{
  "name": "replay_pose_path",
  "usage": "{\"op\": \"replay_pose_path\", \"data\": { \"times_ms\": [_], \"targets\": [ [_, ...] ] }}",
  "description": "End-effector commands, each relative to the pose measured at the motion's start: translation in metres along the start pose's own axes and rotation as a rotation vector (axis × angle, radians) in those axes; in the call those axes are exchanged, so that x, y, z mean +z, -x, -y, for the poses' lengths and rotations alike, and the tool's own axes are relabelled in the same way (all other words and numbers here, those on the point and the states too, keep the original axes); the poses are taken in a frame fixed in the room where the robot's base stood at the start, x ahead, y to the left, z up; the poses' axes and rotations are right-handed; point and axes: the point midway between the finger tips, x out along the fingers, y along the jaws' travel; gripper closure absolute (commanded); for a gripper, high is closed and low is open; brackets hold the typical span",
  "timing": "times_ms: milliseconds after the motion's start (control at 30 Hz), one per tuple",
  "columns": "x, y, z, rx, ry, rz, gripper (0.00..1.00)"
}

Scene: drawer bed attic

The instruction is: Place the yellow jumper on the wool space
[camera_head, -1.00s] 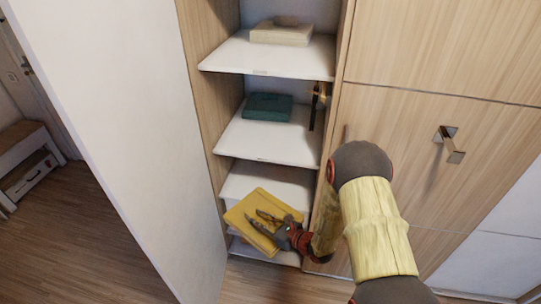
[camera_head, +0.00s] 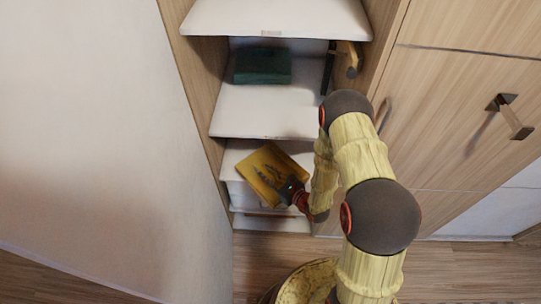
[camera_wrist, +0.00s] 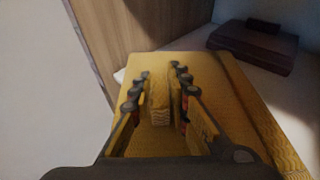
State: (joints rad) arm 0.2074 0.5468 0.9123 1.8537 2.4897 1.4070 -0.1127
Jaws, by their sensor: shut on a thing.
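The folded yellow jumper (camera_head: 288,160) is held tilted at the opening of a lower compartment in the open cupboard. It fills much of the wrist view (camera_wrist: 225,85), under and around the fingers. My gripper (camera_head: 268,178) is shut on the jumper; its two fingers show in the wrist view (camera_wrist: 160,95), with a fold of yellow cloth between them. The lower white shelf (camera_head: 232,158) is partly hidden behind the jumper. I cannot read a label marking the wool space.
A dark green folded garment (camera_head: 262,66) lies on the shelf above. A dark maroon folded garment (camera_wrist: 252,46) lies beyond the jumper in the wrist view. A wooden side wall (camera_wrist: 125,40) stands close on the left. A closed cupboard door (camera_head: 450,120) is on the right.

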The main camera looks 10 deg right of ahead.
Motion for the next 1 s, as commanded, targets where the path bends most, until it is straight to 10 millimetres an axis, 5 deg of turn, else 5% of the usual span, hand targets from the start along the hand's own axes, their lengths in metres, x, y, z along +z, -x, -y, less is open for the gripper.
{"op": "replay_pose_path", "data": {
  "times_ms": [500,700,1000],
  "targets": [
    [0.023,-0.077,0.08,0.0,0.002,0.002,1.0],
    [0.022,-0.084,0.087,0.001,0.0,0.0,1.0],
    [-0.009,-0.094,0.087,0.001,0.0,0.0,1.0]
  ]
}}
